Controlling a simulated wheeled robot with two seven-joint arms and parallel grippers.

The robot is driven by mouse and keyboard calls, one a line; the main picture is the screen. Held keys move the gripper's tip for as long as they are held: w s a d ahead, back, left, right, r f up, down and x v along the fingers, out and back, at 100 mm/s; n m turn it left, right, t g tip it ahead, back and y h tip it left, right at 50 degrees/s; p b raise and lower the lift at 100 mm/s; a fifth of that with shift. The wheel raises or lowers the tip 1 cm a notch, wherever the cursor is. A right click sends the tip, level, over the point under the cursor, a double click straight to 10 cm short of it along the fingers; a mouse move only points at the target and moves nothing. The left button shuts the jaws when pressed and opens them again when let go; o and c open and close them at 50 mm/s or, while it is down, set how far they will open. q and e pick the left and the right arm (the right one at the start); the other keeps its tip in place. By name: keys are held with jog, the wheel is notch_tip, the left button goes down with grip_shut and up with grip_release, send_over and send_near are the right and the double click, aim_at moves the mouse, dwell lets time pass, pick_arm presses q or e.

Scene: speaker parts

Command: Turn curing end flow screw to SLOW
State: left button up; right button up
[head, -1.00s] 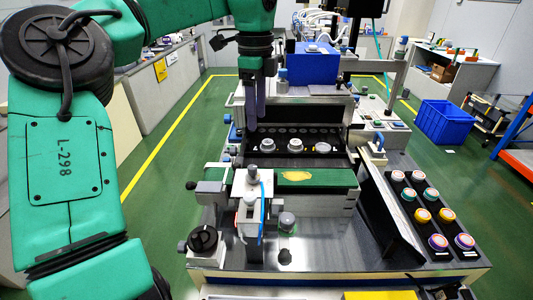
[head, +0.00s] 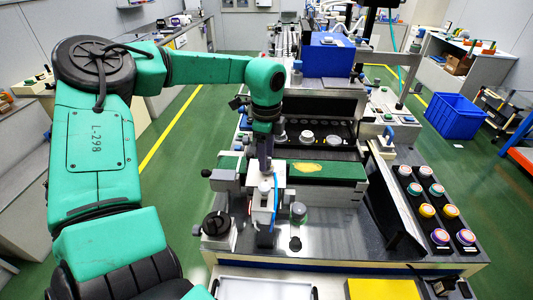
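My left gripper (head: 266,158) points straight down over the machine, with its fingertips just above or at the top of a white upright fixture (head: 262,202) with a blue tube. I cannot tell whether it touches the fixture, or whether its fingers are open or shut. No part can be read as the curing end flow screw; the labels are too small. A black round knob (head: 216,224) sits on a grey block to the front left. A grey capped knob (head: 298,211) and a small black knob (head: 295,243) stand right of the fixture. My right gripper is out of view.
A green belt (head: 330,169) with a yellowish patch runs behind the fixture. Behind it is a black tray (head: 345,143) with round parts. A dark rack of coloured speaker parts (head: 427,210) stands at right. The metal deck right of the knobs is clear.

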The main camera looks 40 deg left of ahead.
pick_arm(q)
grip_shut()
jog(key=shift+w, duration=0.1)
